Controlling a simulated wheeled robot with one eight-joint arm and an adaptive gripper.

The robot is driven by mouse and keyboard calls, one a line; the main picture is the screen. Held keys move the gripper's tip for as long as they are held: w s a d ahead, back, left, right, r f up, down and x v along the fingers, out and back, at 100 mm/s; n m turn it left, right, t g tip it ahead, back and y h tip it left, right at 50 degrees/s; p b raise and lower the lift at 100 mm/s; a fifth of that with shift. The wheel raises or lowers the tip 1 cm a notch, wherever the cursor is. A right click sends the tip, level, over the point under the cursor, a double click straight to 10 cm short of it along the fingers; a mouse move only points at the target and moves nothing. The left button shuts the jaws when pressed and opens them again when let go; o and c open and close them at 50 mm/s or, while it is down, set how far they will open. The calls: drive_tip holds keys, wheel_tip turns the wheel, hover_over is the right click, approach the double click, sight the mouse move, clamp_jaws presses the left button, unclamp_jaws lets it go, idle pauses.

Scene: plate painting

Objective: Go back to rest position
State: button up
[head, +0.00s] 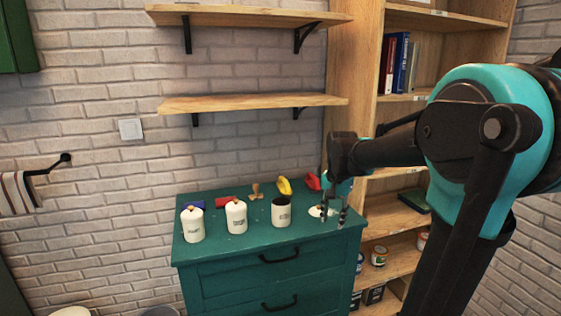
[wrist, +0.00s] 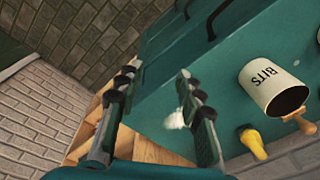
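My gripper (head: 333,218) hangs over the right end of the green dresser (head: 245,245) in the head view, fingers pointing down. In the wrist view my gripper (wrist: 158,72) has its two dark fingers spread apart, with nothing between them. A pale plate (head: 316,212) lies on the dresser top behind the fingers, partly hidden by them. In the wrist view a whitish patch (wrist: 175,119) shows beside the right finger; I cannot tell whether it is the plate.
Three white canisters (head: 192,226) stand along the dresser; the open one (head: 281,214) is nearest my gripper. A yellow item (head: 284,186) and a red item (head: 313,181) lie behind. A wooden shelf unit (head: 390,252) stands at right. Wall shelves (head: 250,102) hang above.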

drive_tip(key=s+d+f+n+t, duration=0.2)
drive_tip(key=s+f+n, duration=0.5)
drive_tip(key=s+f, duration=0.8)
drive_tip(key=shift+s+d+f+t, duration=0.35)
drive_tip(key=shift+s+t, duration=0.15)
drive_tip(key=shift+s, duration=0.55)
drive_tip(key=shift+r, duration=0.1)
